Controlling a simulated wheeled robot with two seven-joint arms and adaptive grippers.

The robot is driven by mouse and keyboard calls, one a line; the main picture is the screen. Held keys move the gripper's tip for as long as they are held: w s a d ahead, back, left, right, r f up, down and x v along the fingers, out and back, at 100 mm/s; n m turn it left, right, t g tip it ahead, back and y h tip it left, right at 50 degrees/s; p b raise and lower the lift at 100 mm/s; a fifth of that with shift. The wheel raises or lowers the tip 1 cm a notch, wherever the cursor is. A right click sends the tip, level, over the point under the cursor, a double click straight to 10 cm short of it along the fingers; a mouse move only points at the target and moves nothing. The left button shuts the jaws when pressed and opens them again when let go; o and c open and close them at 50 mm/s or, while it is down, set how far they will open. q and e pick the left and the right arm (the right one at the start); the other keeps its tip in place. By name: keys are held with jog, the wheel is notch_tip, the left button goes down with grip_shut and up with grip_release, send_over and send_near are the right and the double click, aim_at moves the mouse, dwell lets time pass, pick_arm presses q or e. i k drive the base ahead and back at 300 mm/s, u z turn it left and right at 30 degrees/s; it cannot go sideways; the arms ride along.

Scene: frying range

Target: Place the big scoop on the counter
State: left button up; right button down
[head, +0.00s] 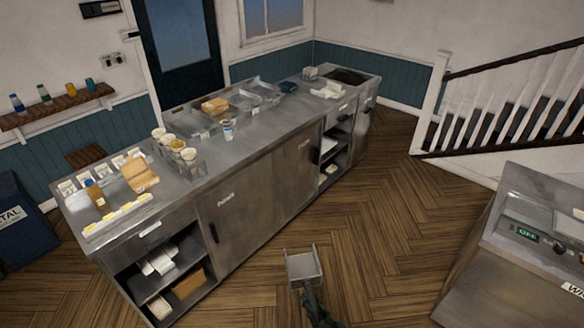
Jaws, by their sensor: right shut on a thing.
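The big scoop (303,266) is a pale grey metal scoop with a square, open pan. It is at the lower middle of the head view, in front of the long counter and above the wooden floor as seen. My right gripper (309,291) comes in from the bottom edge and is shut on the scoop's handle end, which it mostly hides. The long steel counter (285,115) runs from the lower left to the upper middle. The scoop is apart from it. My left gripper is not in view.
The counter's left end holds cups (170,141), a cardboard box (139,175) and small cards. Shallow trays (190,123) line its back. Bare steel shows along its front middle. Another steel unit (490,240) stands at the right. Open floor (380,200) lies between.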

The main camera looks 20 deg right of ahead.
aim_at(283, 124)
jog(key=z, duration=0.85)
jog(key=i, duration=0.85)
jog(key=z, duration=0.7)
jog(key=i, duration=1.15)
jog(key=u, duration=0.8)
jog(key=i, duration=0.9)
jog(key=u, duration=0.9)
